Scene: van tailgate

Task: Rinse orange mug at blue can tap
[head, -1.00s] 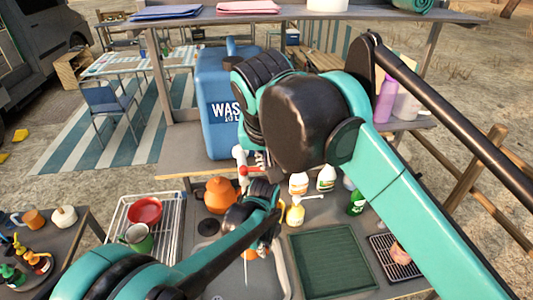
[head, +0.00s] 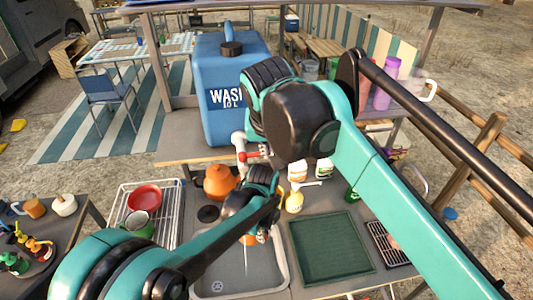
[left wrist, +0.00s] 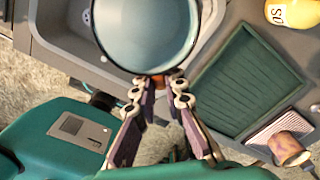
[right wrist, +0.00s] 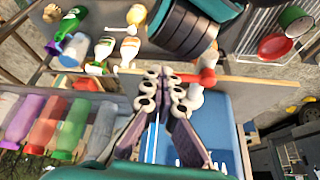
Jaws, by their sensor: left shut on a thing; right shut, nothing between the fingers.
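The blue can (head: 225,85) stands on the shelf behind the sink. Its white tap (head: 239,143) has a red lever (head: 250,155). My right gripper (head: 265,150) is shut and empty beside the lever; the right wrist view shows its fingers (right wrist: 165,85) near the red lever (right wrist: 206,77). My left gripper (left wrist: 165,88) is shut on the orange mug (head: 249,240) above the sink (head: 275,282). The left wrist view looks into the mug's pale blue-grey inside (left wrist: 145,25). A thin pale stream falls below the mug. My forearm hides part of the mug.
An orange kettle (head: 219,182) and a yellow bottle (head: 294,202) stand behind the sink. A rack (head: 170,195) with a red bowl (head: 144,198) and green mug is to the left. A green mat (head: 330,243) lies clear to the right.

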